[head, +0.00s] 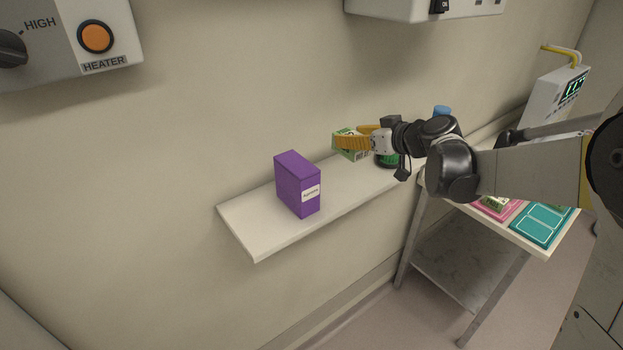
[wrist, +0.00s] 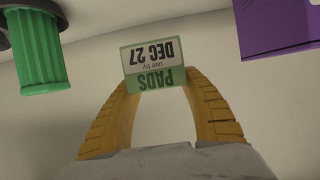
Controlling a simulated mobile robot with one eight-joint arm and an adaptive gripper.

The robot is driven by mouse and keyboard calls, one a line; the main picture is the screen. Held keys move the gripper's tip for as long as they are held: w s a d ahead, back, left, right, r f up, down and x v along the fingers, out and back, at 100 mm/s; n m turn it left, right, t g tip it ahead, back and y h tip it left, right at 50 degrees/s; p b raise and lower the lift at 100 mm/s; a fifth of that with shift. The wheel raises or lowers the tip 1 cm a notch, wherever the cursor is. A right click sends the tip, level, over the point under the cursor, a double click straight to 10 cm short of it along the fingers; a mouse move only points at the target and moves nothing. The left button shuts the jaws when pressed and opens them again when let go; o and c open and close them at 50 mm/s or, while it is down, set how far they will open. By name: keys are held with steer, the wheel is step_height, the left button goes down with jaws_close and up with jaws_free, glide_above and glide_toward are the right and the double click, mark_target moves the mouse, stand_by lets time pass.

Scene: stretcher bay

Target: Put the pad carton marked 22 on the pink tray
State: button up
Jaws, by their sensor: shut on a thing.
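My gripper (head: 356,138) is shut on a green and white pad carton (head: 352,154), held over the wall shelf (head: 244,224). In the wrist view, the carton (wrist: 160,64) sits between the yellow fingertips, its label upside down and reading PADS, use by DEC 27, not 22. The pink tray (head: 513,210) lies on the side table at the right, partly hidden by my arm. A small green and white thing (head: 494,202) lies on it, its marking too small to read.
A purple box (head: 298,184) stands on the shelf. A green ribbed container (wrist: 38,50) is near the gripper. A teal tray (head: 541,225) lies beside the pink one on the table. A monitor (head: 556,94) stands behind; a wall unit (head: 425,8) hangs above.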

steer(key=s+a+f, duration=0.1)
steer(key=a, duration=0.1)
steer(key=s+a+f, duration=0.1)
steer(key=a+f, duration=0.1)
steer(key=s+a+f, duration=0.1)
steer(key=a, duration=0.1)
steer(key=shift+a+f, duration=0.2)
steer(key=shift+a, duration=0.1)
steer(key=shift+f+b, duration=0.55)
steer(key=shift+f, duration=1.45)
steer(key=shift+f, duration=0.15)
steer(key=o, duration=1.3)
